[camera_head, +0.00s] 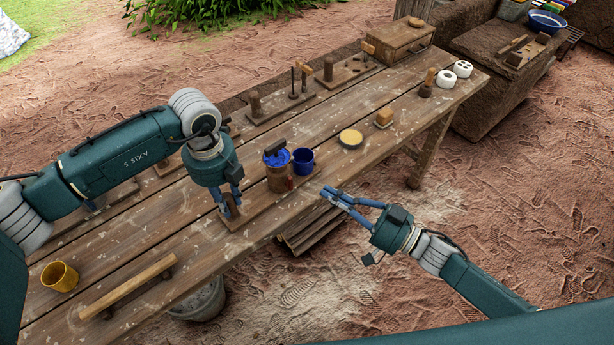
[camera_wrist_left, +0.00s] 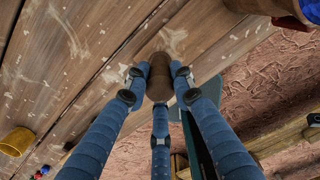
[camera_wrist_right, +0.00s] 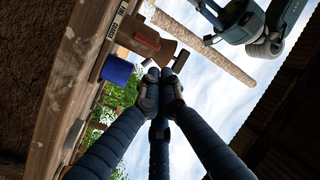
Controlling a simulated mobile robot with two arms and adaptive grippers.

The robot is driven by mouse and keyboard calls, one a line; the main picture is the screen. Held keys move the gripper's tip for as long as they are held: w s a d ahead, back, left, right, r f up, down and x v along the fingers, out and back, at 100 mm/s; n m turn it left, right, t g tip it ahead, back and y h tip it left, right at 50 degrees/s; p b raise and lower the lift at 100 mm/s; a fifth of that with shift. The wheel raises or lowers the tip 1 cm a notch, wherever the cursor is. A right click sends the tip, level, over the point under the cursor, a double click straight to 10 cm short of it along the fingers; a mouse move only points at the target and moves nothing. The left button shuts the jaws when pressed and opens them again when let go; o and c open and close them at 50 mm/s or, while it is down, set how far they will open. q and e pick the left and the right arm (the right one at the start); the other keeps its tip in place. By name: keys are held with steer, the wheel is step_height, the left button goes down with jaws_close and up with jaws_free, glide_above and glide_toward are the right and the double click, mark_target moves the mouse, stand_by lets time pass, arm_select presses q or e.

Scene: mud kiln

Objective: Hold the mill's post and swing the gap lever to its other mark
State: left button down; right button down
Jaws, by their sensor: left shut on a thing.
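The mill (camera_head: 280,178) is a brown cylinder with a blue top and a dark crank piece, standing on a wooden board at the table's front edge. Its wooden post (camera_wrist_left: 159,78) rises from the board's left end. My left gripper (camera_head: 231,203) is shut around this post, with its fingers on either side in the left wrist view. A small red piece, apparently the gap lever (camera_head: 290,184), shows low on the mill; it also shows in the right wrist view (camera_wrist_right: 147,43). My right gripper (camera_head: 330,194) is empty, fingertips together, off the table's front edge, apart from the lever.
A blue cup (camera_head: 303,160) stands just right of the mill. A yellow cup (camera_head: 60,277) and a long wooden bar (camera_head: 127,287) are at the left. A round tin (camera_head: 351,138) and a wooden block (camera_head: 384,117) lie farther right. Lettering shows on the board's edge (camera_wrist_right: 118,20).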

mark_target(290, 184)
steer(key=w+d+m, duration=0.2)
steer(key=d+m, duration=0.3)
steer(key=m, duration=0.7)
steer(key=shift+w+d+f+h, duration=0.15)
steer(key=shift+d+f+h, duration=0.15)
steer(key=shift+f+h, duration=0.1)
steer(key=shift+w+a, duration=0.1)
steer(key=x, duration=1)
steer(key=shift+a+r, duration=0.1)
steer(key=shift+a, duration=0.1)
steer(key=shift+s+a, duration=1.25)
steer(key=shift+a, duration=0.1)
steer(key=shift+s+a+r+n+h, duration=0.25)
steer(key=shift+a+n, duration=0.05)
steer(key=shift+n, duration=0.65)
steer(key=shift+s+a+r+n+h, duration=0.25)
steer(key=shift+a+n, duration=0.1)
steer(key=shift+n, duration=0.6)
